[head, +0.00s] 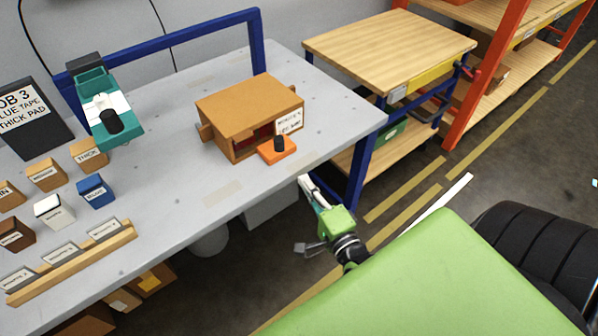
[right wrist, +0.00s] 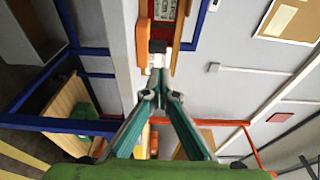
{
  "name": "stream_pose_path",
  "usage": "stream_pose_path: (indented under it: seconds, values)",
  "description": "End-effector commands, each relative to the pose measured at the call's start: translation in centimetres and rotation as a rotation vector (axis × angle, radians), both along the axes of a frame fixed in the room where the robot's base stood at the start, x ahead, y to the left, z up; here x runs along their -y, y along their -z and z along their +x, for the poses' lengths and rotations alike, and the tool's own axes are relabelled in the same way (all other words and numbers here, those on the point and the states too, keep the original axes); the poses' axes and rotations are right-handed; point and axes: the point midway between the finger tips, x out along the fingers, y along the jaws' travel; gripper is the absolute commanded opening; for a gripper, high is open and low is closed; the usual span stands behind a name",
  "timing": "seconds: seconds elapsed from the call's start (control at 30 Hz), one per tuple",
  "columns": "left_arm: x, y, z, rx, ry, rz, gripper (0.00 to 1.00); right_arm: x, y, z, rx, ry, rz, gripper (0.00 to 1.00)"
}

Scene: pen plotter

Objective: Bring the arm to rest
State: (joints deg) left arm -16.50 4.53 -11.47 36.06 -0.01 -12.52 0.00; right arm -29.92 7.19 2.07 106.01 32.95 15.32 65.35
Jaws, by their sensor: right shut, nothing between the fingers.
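My right gripper (head: 308,188) is below the front right edge of the grey table (head: 222,189) in the head view, beside the table and touching nothing that I can see. In the right wrist view its two teal fingers (right wrist: 160,95) meet at the tips, with nothing between them. My left gripper is out of view. A brown wooden box (head: 245,100) with an open front stands on the table, with an orange block bearing a black knob (head: 278,149) at its front. It shows sideways in the right wrist view (right wrist: 143,40).
A teal device (head: 98,108) with a black knob stands on the table's left, near small labelled blocks (head: 96,191) and a wooden card rail (head: 75,262). A wooden-topped cart (head: 390,45) and orange shelving (head: 485,75) stand behind right.

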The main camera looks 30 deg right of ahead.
Motion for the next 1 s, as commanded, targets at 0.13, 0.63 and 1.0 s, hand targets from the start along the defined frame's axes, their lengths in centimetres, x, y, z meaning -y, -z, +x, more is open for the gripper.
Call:
stream_pose_path:
  seconds: [0.13, 0.63, 1.0]
  values:
    - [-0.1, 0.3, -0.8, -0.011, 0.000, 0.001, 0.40, -0.2, 0.0, -1.3, 0.000, -0.001, 0.000, 0.00]
    - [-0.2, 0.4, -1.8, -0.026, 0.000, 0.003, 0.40, -0.2, 0.0, -1.6, 0.000, -0.001, -0.001, 0.00]
    - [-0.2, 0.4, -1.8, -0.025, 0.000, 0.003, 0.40, -1.6, 7.3, -2.2, -0.164, -0.049, -0.152, 0.00]
